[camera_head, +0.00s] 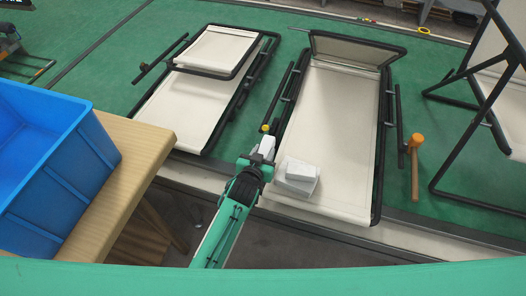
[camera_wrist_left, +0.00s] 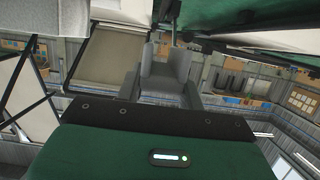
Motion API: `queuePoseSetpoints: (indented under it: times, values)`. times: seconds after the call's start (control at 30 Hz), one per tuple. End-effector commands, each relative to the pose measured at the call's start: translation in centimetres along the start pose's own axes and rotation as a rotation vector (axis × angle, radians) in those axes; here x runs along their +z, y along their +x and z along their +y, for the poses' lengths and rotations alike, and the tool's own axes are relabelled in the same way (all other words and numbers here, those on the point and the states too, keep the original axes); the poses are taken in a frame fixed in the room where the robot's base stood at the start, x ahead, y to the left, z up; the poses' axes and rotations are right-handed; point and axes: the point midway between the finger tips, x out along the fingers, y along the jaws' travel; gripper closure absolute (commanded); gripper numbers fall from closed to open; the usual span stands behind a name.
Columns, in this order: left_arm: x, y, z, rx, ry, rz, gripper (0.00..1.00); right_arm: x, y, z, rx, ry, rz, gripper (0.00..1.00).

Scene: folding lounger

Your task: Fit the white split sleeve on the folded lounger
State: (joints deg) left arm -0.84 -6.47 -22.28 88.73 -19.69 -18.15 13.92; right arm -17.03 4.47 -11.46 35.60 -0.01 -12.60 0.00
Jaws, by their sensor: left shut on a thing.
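A lounger (camera_head: 333,130) with black tube rails and cream fabric lies in the middle of the head view, its end panel (camera_head: 350,52) tilted up. My left gripper (camera_head: 261,156) is at its near left rail, shut on a small white piece, apparently the white split sleeve (camera_head: 267,145). I cannot tell whether the sleeve is around the rail or beside it. In the left wrist view a grey, shaded block (camera_wrist_left: 166,75) stands beyond the dark gripper body; whether it is finger or sleeve is unclear. My right gripper is not in view.
White boxes (camera_head: 301,173) sit on the lounger's near left corner. Another lounger (camera_head: 190,108) lies flat at left, and a raised one (camera_head: 490,80) stands at right. An orange-headed mallet (camera_head: 415,160) lies between. A blue crate (camera_head: 60,185) rests on a wooden table (camera_head: 128,165).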

Motion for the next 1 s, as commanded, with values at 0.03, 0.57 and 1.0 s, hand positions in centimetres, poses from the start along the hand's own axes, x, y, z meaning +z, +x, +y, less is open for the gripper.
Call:
queuePoseSetpoints:
  times: [0.03, 0.57, 1.0]
  values:
    - [0.0, 0.0, 0.0, 0.0, 0.0, 0.0, 0.84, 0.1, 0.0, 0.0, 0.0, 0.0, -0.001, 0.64]
    - [1.6, 0.3, -0.1, 0.001, -0.001, 0.001, 0.84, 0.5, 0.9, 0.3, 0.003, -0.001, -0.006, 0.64]
    - [5.3, 1.4, 0.0, 0.001, 0.0, 0.001, 0.84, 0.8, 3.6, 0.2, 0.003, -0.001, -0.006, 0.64]
